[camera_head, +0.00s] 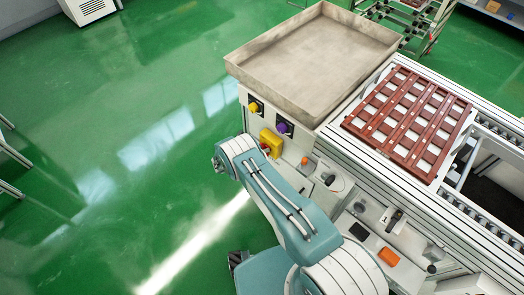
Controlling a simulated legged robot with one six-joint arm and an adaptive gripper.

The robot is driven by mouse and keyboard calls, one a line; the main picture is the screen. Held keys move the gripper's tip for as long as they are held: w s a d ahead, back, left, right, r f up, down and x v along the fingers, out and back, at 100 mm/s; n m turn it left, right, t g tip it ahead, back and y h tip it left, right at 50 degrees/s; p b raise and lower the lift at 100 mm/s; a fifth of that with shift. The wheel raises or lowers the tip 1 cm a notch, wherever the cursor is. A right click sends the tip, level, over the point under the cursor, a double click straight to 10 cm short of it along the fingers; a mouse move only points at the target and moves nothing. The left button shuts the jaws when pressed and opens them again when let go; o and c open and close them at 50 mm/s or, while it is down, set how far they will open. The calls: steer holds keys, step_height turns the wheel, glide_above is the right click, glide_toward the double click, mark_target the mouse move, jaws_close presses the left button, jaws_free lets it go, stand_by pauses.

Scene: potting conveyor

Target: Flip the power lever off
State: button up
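The side panel of the conveyor machine (318,190) carries several controls. A small dark lever-like handle (394,219) on a pale plate is the likeliest power lever, but its on or off position is too small to tell. A dark round knob (359,207) sits left of it, and another dark control (329,180) is further up the panel. My teal and white arm crosses in front of the panel and hides part of it. My gripper cannot be made out in this view.
A yellow box with a red button (270,143), a yellow knob (254,106) and a purple knob (284,128) are near my arm. An empty grey tray (240,67) tops the machine. A brown slatted rack (408,118) lies on the conveyor. Green floor at left is mostly clear.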

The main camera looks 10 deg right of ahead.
steer(key=v, duration=1.2)
